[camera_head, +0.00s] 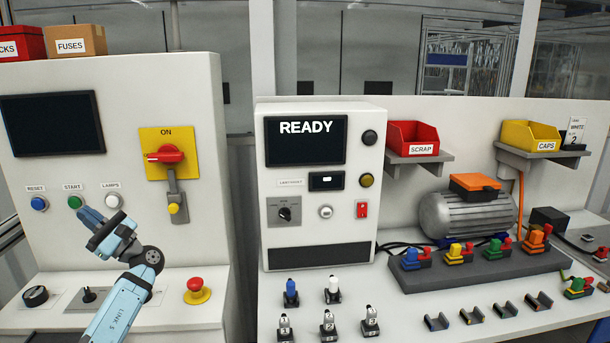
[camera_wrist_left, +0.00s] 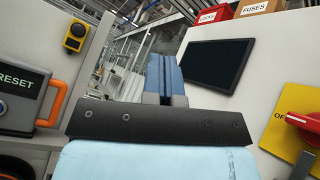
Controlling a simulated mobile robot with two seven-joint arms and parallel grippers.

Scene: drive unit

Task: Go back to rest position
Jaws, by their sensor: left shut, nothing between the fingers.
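My left gripper (camera_head: 88,214) is in front of the left white control panel (camera_head: 130,105) in the head view. Its blue fingertips are closed together, with nothing held. The tips are just below and right of the green START button (camera_head: 74,202); I cannot tell whether they touch the panel. The light blue arm comes up from the bottom. In the left wrist view the fingers (camera_wrist_left: 165,75) point up and are shut, with a dark screen (camera_wrist_left: 218,64) to their right. My right gripper is not in view.
A red emergency button (camera_head: 195,287) and black knobs sit on the ledge below the arm. A red switch on a yellow plate (camera_head: 168,142) is up right of the gripper. A READY console (camera_head: 318,180), motor (camera_head: 467,213) and clamps stand on the right bench.

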